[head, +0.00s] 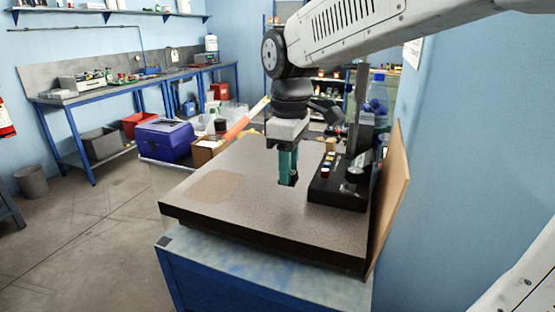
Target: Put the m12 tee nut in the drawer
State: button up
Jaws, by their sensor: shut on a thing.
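My gripper (288,181) hangs down over the right part of the speckled bench top, just left of the black control box. Its teal fingers are closed, with a small dark shape between the tips. I take this to be the m12 tee nut, but it is too small and too covered by the fingers to make out its form. I cannot tell how high the tips are above the top. I cannot make out an open drawer in the head view.
The thick speckled bench top (270,225) is largely clear, with a brownish patch at its left. A black control box (338,192) with knobs stands to the right, before a leaning wooden board (393,190). A blue-purple bin (165,140) and a cardboard box (205,152) stand behind.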

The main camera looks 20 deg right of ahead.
jog(key=s, duration=0.9)
jog(key=shift+s+d+r, duration=0.1)
jog(key=shift+s+r, duration=0.1)
jog(key=shift+r, duration=0.2)
